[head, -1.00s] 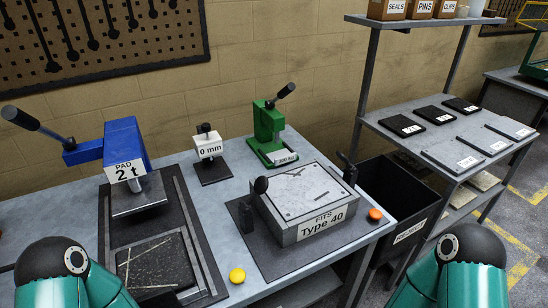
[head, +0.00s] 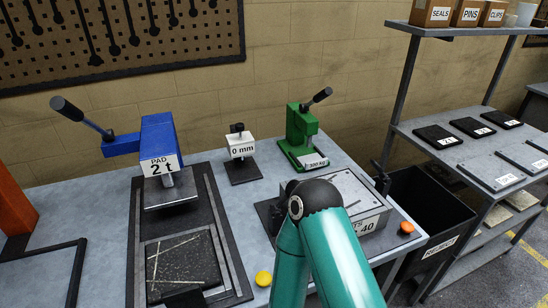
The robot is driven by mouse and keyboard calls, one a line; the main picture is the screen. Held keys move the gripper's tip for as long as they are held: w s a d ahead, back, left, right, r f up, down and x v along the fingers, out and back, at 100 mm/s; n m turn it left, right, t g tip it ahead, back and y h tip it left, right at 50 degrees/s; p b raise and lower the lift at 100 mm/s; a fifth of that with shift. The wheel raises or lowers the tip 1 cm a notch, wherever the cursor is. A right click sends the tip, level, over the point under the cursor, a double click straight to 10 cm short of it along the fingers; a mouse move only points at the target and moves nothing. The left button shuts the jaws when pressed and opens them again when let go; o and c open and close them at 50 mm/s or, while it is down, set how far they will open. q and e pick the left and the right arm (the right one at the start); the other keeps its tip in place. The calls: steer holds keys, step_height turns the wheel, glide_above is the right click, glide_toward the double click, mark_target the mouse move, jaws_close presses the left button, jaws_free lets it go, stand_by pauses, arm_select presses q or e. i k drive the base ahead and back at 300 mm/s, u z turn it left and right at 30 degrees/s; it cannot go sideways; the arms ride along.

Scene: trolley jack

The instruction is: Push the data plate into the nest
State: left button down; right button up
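I cannot single out the data plate or the nest with certainty. The grey block (head: 372,222), whose front label is partly covered and ends in 40, has a light, marked top face (head: 345,189). My teal arm hides its left and front parts. A small green hand press (head: 302,128) stands behind it, with a white label (head: 314,161) at its foot; its lever is raised. A blue press (head: 158,145) marked PAD 2 t stands at the left over a dark pad (head: 182,262) with pale lines. Neither of my grippers shows.
A 0 mm gauge (head: 241,148) stands between the presses. Yellow (head: 263,278) and orange (head: 406,227) buttons sit near the bench front. A black reject bin (head: 430,210) and a shelf of dark plates (head: 437,136) are at the right.

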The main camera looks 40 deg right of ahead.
mark_target(312, 159)
steer(key=u, duration=0.3)
steer(key=k, duration=1.45)
steer(key=z, duration=4)
steer(key=k, duration=0.1)
steer(key=u, duration=2.1)
steer(key=i, duration=0.95)
steer(key=z, duration=0.05)
